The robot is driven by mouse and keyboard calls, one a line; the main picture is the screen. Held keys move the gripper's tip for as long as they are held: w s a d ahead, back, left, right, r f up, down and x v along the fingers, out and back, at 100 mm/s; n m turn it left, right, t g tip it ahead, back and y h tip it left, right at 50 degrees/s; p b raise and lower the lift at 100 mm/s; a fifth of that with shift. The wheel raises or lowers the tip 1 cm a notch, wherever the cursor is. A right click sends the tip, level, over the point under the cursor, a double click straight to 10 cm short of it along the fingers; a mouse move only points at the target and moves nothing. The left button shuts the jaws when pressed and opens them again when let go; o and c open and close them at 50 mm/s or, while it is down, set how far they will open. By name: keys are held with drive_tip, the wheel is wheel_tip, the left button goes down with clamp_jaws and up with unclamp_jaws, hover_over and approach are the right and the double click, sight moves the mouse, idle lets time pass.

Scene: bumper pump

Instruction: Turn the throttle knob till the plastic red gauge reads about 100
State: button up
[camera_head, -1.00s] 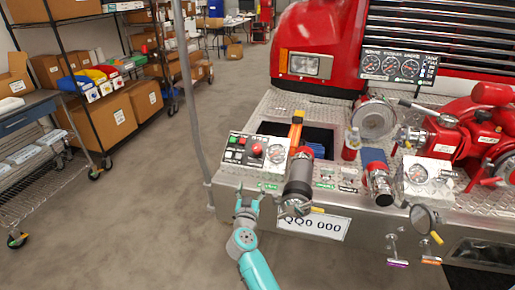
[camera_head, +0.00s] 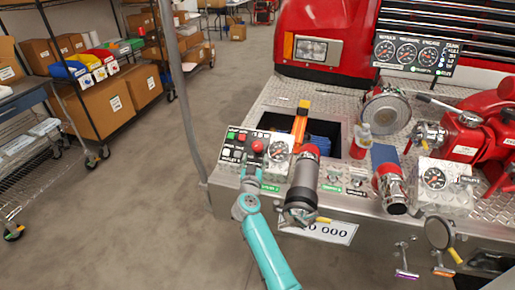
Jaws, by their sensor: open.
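A red round knob (camera_head: 257,146) stands up from the small control panel (camera_head: 229,164) on the left of the bumper. A round gauge (camera_head: 278,151) with some red on its face sits just right of the knob; its reading is too small to make out. My gripper (camera_head: 250,172) is open at the front of this panel, just below the knob in the picture. I cannot tell whether its fingers touch the panel or knob. The gripper hides part of the panel's lower middle.
A thick black-and-red nozzle (camera_head: 304,180) stands close to the right of the gripper. A grey pole (camera_head: 181,95) rises left of the panel. Another gauge (camera_head: 433,179) is at the right, and a gauge board (camera_head: 417,54) is above. The floor at left is open.

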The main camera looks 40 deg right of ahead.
sight(257, 150)
drive_tip(key=x, duration=0.6)
drive_tip(key=shift+w+d, duration=0.2)
drive_tip(key=shift+w, duration=0.05)
drive_tip(key=c, duration=1.1)
